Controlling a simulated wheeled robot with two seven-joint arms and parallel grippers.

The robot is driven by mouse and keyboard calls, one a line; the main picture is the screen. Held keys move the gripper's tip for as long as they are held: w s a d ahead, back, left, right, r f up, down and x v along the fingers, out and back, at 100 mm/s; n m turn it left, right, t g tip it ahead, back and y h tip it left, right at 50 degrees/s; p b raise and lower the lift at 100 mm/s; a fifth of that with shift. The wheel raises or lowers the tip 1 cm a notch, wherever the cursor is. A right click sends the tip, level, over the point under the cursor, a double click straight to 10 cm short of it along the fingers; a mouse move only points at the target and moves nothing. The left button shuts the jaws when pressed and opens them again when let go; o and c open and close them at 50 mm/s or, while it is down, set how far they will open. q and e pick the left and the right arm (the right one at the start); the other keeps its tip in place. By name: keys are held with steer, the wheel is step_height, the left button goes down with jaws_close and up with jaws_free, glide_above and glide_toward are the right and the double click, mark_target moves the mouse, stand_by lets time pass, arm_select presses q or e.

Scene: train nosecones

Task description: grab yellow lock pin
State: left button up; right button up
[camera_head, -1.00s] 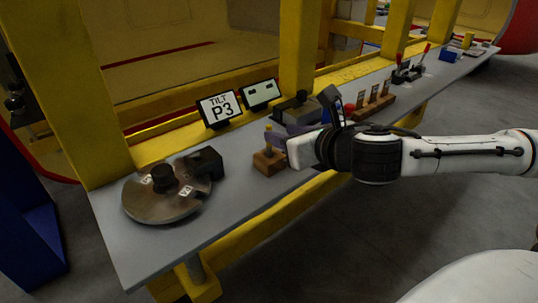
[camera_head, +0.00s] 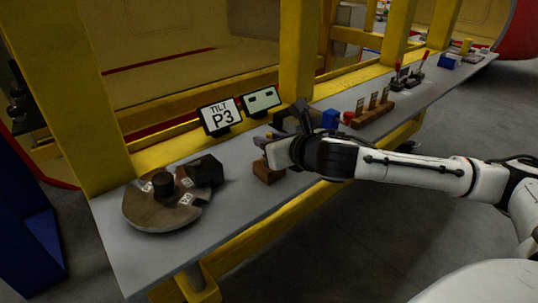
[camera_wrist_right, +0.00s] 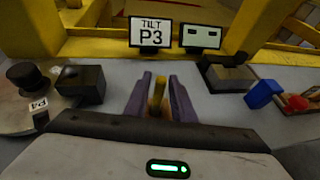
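The yellow lock pin (camera_wrist_right: 158,93) stands upright in the right wrist view, between the two purple fingers of my right gripper (camera_wrist_right: 159,92). The fingers are apart, with a narrow gap showing on each side of the pin. In the head view my right gripper (camera_head: 263,142) is above the small brown wooden block (camera_head: 266,174). The gripper hides the pin there and part of the block. My left gripper is in neither view.
A round metal disc (camera_head: 145,214) with a black knob and a black box (camera_head: 207,168) lie left on the grey table (camera_head: 120,254). A "TILT P3" sign (camera_head: 220,115) and a second sign (camera_head: 260,98) stand behind. A blue block (camera_head: 330,118) and red knob (camera_head: 348,118) are right.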

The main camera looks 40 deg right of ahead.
jaws_close()
